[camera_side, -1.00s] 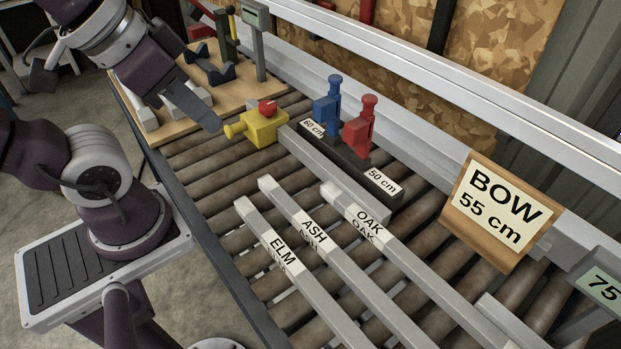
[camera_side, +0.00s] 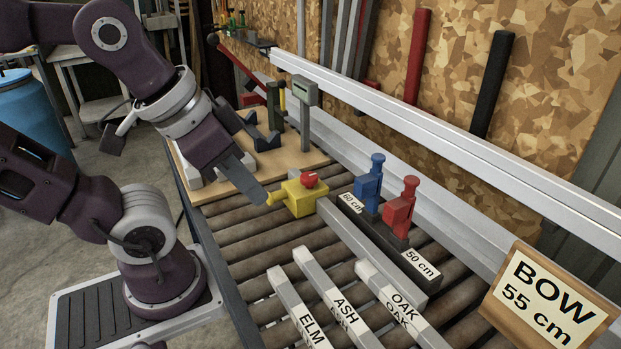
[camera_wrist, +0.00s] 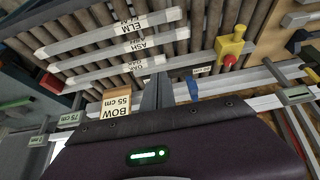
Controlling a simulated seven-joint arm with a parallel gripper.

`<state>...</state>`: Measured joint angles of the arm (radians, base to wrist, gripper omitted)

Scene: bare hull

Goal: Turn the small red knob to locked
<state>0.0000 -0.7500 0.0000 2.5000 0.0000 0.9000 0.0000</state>
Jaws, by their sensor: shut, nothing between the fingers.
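The small red knob (camera_side: 309,180) sits on top of a yellow block (camera_side: 302,199) on the rollers. A yellow flared stub sticks out of the block's left side. In the wrist view the red knob (camera_wrist: 229,62) and the yellow block (camera_wrist: 231,44) show at the upper right, off to the side of my fingers. My gripper (camera_side: 256,194) is shut and empty. Its tips appear right beside the yellow stub in the side view; I cannot tell whether they touch it. In the wrist view my gripper (camera_wrist: 157,92) points up at the middle. No locked marking is readable.
A blue clamp (camera_side: 371,183) and a larger red clamp (camera_side: 401,207) stand on a dark bar (camera_side: 385,240) to the right. Labelled bars ELM, ASH (camera_side: 345,310) and OAK lie in front. A wooden board (camera_side: 292,160) with fixtures is behind. A BOW sign (camera_side: 548,303) stands at right.

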